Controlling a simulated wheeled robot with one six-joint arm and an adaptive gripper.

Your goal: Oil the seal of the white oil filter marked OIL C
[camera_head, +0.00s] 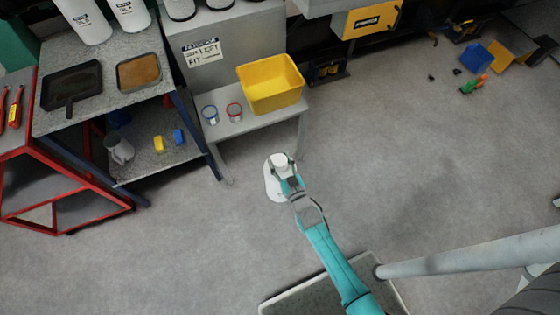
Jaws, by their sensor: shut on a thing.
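My gripper (290,180) is shut on a white canister (273,186), held out over the open floor in front of the low bench. The canister looks like a white oil filter, but no marking on it can be read and its seal cannot be made out. My fingers cover part of it. Two more white canisters with small labels, one at the left (86,22) and one beside it (130,12), stand at the back of the grey-topped table. A shallow tray with an amber-brown surface (139,72) and a dark pan with a handle (70,88) lie on that table.
A low grey bench (250,124) holds a yellow bin (271,84), a blue-rimmed tin (210,114) and a red-rimmed tin (234,112). A red-framed cart (50,205) stands at the left. Blue and yellow pieces (478,57) lie at the far right. The middle floor is clear.

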